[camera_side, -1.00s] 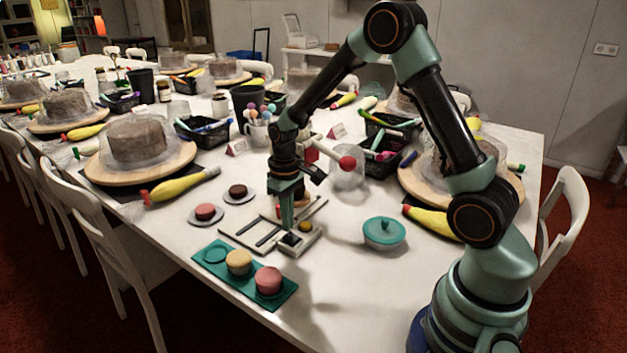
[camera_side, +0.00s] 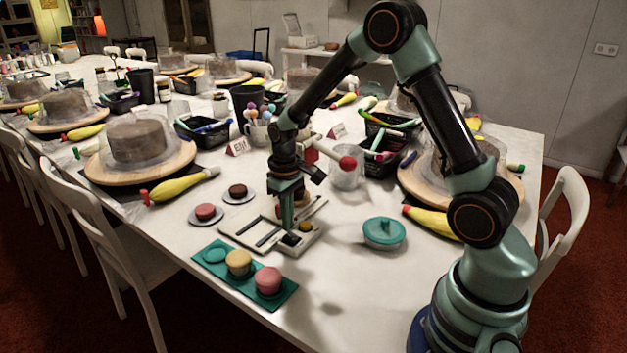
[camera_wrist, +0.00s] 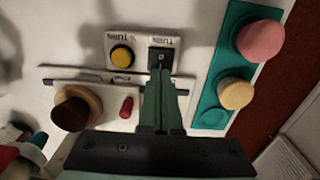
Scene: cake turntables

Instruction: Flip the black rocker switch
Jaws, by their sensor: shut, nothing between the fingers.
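The black rocker switch (camera_wrist: 161,58) sits in a light panel (camera_wrist: 141,42), beside a round yellow button (camera_wrist: 122,56). In the side view the switch (camera_side: 292,239) is at the near end of the panel, just below my gripper. My gripper (camera_side: 289,228) points down with its fingers together and empty. In the wrist view my gripper's fingertips (camera_wrist: 160,75) overlap the switch's lower edge. I cannot tell whether they touch it, or which way the rocker is tilted.
A teal tray (camera_side: 212,268) with a yellow and a pink cake lies in front of the panel. A teal lidded bowl (camera_side: 384,232) stands to the right. A red knob (camera_wrist: 127,107) and a brown round piece with a wooden base (camera_wrist: 75,108) are close to the fingers.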

